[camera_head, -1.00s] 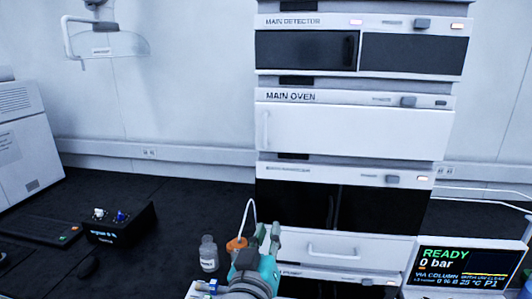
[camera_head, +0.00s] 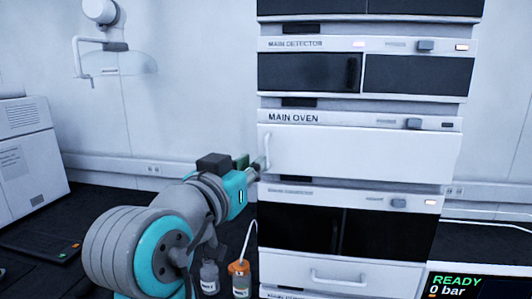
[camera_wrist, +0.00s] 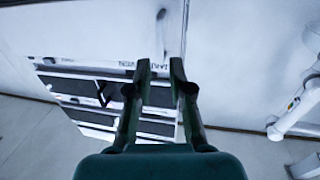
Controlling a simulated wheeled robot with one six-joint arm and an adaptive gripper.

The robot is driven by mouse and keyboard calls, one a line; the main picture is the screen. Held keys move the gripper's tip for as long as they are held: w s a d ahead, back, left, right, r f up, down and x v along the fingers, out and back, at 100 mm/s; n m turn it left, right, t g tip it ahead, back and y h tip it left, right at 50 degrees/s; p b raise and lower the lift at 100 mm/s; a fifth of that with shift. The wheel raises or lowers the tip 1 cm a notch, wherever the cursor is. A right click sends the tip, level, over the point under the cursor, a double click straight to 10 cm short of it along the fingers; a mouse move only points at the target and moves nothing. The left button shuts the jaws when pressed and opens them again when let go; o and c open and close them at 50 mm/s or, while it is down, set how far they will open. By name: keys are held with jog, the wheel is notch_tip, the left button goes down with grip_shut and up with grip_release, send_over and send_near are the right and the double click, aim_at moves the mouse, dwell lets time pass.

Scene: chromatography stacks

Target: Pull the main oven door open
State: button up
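The main oven (camera_head: 293,117) is in the middle of the stack in the head view. Its white door (camera_head: 370,152) looks shut, flush with the front. The vertical door handle (camera_head: 266,149) is at the door's left edge. My gripper (camera_head: 259,166) is at this left edge, close to the handle's lower part. In the wrist view my gripper (camera_wrist: 161,65) is open, with a gap between its two fingers. The handle (camera_wrist: 162,32) lies just beyond the fingertips, in line with the gap. I cannot tell whether they touch.
The main detector (camera_head: 305,72) is above the oven, and a dark-fronted unit (camera_head: 300,220) is below. A clear bottle (camera_head: 209,277) and an orange-capped bottle (camera_head: 239,280) stand on the black bench beneath my arm. A screen (camera_head: 462,288) is at lower right.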

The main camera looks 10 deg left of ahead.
aim_at(265, 154)
jog(key=x, duration=0.7)
jog(key=shift+w, duration=0.3)
grip_shut()
